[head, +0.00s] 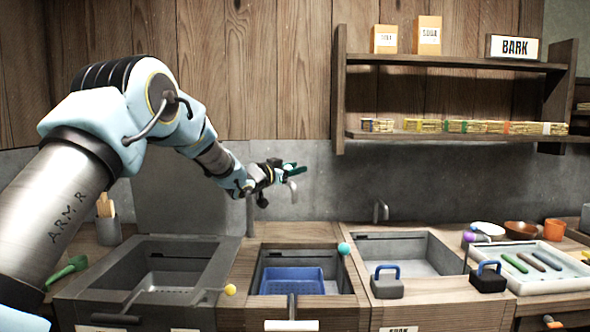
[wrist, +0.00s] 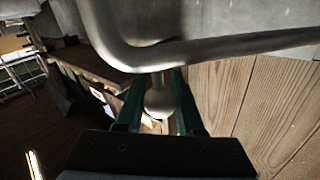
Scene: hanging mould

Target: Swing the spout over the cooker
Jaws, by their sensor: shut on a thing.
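The spout (head: 293,190) is a grey metal pipe at the back wall; in the head view its downturned end shows just below my gripper, above the middle basin. In the wrist view the curved spout pipe (wrist: 150,55) crosses the top, with a pale round knob (wrist: 160,98) on a short stem below it. My gripper (head: 292,169) has its green fingers (wrist: 160,110) on either side of this knob and is shut on it. A left basin (head: 165,275) with a raised lid behind it looks like the cooker, though no readable label confirms this. My arm hides part of the pipe.
The middle basin holds a blue basket (head: 292,280). A right basin (head: 405,250) has a small tap (head: 380,210) behind it. A wall shelf (head: 455,62) hangs right of my gripper. A white tray (head: 530,265) stands far right.

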